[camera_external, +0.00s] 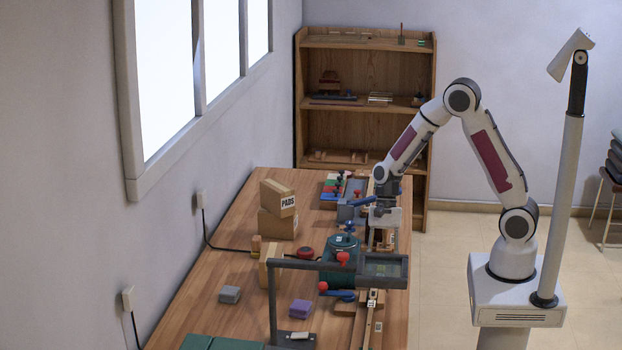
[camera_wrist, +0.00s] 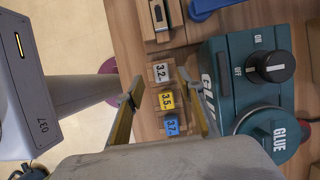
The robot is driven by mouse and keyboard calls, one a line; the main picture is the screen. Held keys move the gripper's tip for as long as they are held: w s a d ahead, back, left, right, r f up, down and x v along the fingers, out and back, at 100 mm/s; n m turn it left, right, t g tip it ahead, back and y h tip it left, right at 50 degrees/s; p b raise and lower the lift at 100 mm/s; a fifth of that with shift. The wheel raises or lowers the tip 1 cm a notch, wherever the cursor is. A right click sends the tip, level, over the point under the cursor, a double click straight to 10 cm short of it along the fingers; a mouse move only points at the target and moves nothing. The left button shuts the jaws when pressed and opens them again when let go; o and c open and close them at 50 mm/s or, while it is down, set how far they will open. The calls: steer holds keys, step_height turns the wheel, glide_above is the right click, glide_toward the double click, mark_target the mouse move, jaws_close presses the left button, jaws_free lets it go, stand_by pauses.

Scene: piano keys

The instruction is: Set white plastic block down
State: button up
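A small white block marked 3.2 (camera_wrist: 161,73) sits in the wrist view in a row with a yellow block marked 3.5 (camera_wrist: 166,100) and a blue block marked 3.7 (camera_wrist: 172,126). My gripper (camera_wrist: 158,89) is open, with one finger on each side of this row. I see nothing clamped between the fingers. I cannot tell whether the fingertips touch the white block. In the external view my gripper (camera_external: 381,246) points down over the table's right side, and the blocks below it are too small to make out.
A teal glue machine (camera_wrist: 255,85) stands close to the right finger in the wrist view. A dark raised frame (camera_external: 330,266) crosses the table in front of my gripper.

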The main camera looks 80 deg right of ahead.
steer(key=shift+x, duration=1.75)
steer(key=shift+w, duration=0.15)
steer(key=c, duration=1)
steer(key=shift+c, duration=0.2)
step_height(320, 180, up, 10)
